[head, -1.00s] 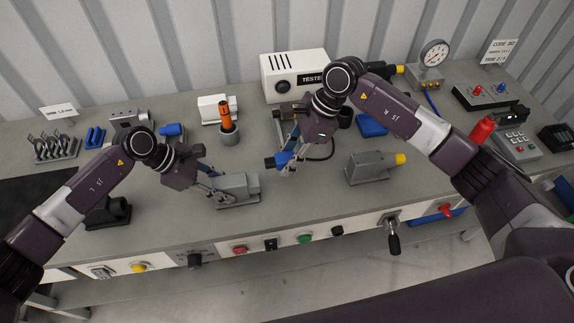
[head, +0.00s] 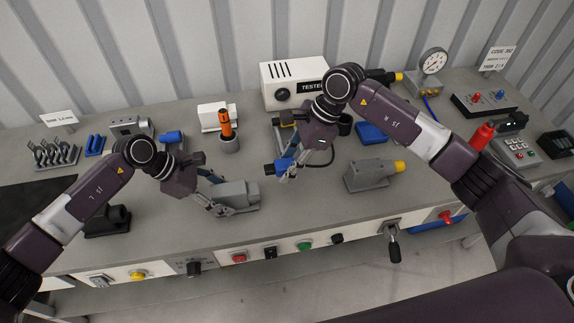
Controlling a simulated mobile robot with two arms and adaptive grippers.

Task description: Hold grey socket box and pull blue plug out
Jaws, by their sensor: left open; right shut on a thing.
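The grey socket box (head: 238,195) sits on the bench, left of the middle. My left gripper (head: 222,208) is open at the box's left end, its fingers low beside it; I cannot tell if they touch it. The blue plug (head: 280,166) is held in my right gripper (head: 288,170), above the bench to the right of the box and clearly apart from it. A dark cable loops behind the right gripper. My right gripper's fingers partly hide the plug.
A grey block with a yellow end (head: 368,176) stands to the right. An orange-handled tool in a grey holder (head: 229,144) and the white tester (head: 292,82) stand behind. A blue block (head: 371,132) lies behind right. The bench front between the grey pieces is clear.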

